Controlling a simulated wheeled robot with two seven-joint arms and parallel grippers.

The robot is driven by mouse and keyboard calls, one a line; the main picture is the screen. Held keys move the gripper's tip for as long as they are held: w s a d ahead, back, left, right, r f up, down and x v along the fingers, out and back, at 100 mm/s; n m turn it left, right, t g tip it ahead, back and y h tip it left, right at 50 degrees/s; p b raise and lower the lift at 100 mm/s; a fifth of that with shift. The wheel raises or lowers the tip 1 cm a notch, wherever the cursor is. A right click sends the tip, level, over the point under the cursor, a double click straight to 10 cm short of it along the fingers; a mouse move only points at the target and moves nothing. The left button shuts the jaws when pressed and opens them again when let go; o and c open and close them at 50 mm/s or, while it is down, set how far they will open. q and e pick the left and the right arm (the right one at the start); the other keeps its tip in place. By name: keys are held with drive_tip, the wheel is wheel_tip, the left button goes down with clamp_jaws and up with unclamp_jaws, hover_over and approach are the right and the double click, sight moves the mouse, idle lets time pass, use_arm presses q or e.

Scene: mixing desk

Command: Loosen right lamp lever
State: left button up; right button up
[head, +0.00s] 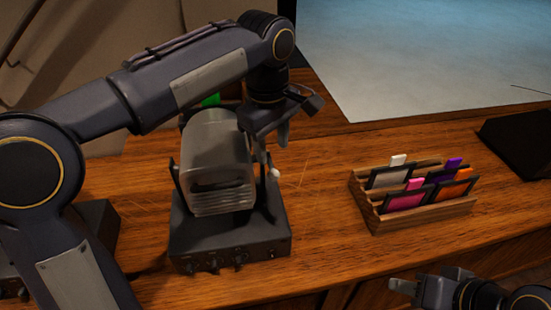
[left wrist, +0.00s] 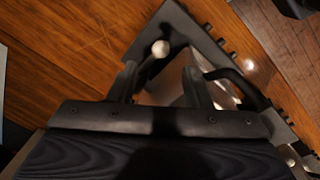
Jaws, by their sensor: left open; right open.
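The right lamp has a ribbed grey housing (head: 218,165) held in a black yoke on a black base (head: 230,245) with small knobs along its front. Its lever ends in a pale round knob (head: 274,173) on the housing's right side. My left gripper (head: 271,146) is open just above that knob, pointing down. In the left wrist view the knob (left wrist: 160,48) shows between and a little beyond the two fingers, with no visible contact. The lever's shaft is mostly hidden. My right gripper (head: 405,287) is open and empty at the lower right.
A wooden rack (head: 420,212) with several coloured slides stands to the right on the wooden desk (head: 320,180). A dark wedge-shaped object (head: 518,142) lies at the right edge. A large pale screen (head: 430,55) is behind. The desk between lamp and rack is clear.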

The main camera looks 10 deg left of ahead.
sight(274, 171)
use_arm(q)
wheel_tip(274, 171, down, 8)
drive_tip(key=shift+w+d+r, duration=0.1)
drive_tip(key=shift+w+r, duration=0.05)
drive_tip(key=shift+c, duration=0.5)
clamp_jaws()
